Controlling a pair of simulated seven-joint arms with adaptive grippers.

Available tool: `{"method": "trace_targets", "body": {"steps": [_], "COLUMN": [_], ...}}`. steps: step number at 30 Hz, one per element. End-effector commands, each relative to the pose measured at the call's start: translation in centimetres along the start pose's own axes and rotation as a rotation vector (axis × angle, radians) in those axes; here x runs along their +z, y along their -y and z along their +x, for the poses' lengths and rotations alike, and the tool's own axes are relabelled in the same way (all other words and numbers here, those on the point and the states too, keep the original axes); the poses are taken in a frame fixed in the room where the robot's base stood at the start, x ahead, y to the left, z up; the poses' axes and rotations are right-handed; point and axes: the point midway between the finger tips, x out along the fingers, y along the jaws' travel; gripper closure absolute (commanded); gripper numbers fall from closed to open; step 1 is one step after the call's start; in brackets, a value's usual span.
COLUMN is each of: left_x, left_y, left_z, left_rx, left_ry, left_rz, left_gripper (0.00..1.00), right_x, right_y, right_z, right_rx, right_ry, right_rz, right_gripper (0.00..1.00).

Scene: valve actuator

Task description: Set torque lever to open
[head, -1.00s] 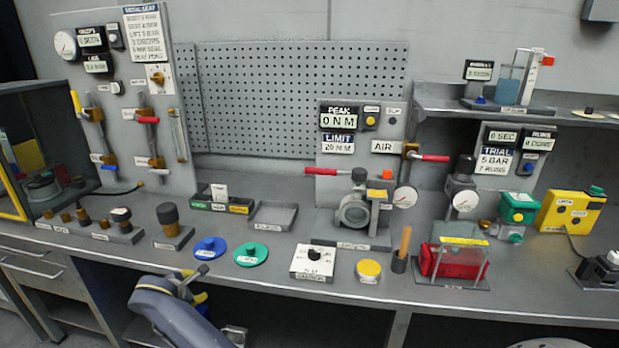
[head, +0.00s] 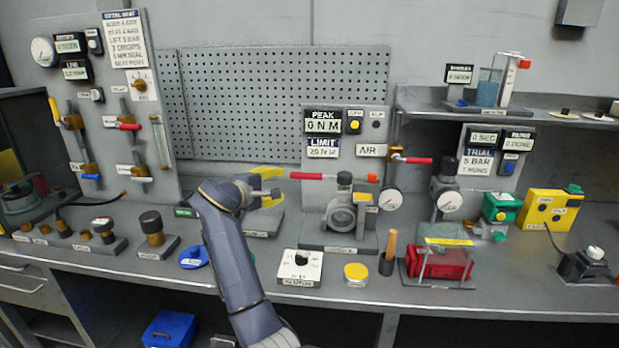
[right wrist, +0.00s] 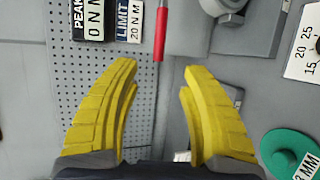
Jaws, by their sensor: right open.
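The torque lever (head: 306,175) is a bar with a red sleeve, lying level and pointing left from the top of the grey valve unit (head: 341,217) below the PEAK and LIMIT displays. My right gripper (head: 281,187) is open, its yellow fingers pointing right towards the lever's free end. In the right wrist view the red end of the lever (right wrist: 159,38) lies between the lines of the two spread fingers (right wrist: 161,68), about level with their tips. No contact shows. My left gripper is not in view.
The PEAK display (head: 322,121) stands behind the lever. A second red handle (head: 418,160) is to its right by the AIR label. A white dial box (head: 300,267), yellow disc (head: 356,273) and wooden-handled tool (head: 388,250) stand in front. A pegboard (head: 280,100) is behind.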

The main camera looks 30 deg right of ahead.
Motion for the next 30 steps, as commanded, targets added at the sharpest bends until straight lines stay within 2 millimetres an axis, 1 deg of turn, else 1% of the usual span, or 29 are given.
{"method": "trace_targets", "body": {"steps": [5,21,24,30], "left_x": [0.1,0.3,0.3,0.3], "left_y": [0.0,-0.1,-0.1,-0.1], "left_z": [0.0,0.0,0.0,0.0], "left_rx": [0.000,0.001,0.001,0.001], "left_ry": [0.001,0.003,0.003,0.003], "left_rz": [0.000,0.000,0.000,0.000], "left_gripper": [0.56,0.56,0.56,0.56], "right_x": [0.2,0.1,0.1,0.0], "right_y": [-0.1,0.0,-0.1,0.0], "right_z": [2.1,11.8,13.3,15.6], "right_rx": [0.002,0.001,0.001,0.001], "right_ry": [0.005,0.004,0.002,0.001], "right_rz": [-0.001,-0.003,-0.002,-0.003], "right_gripper": [0.56,0.56,0.56,0.56]}}
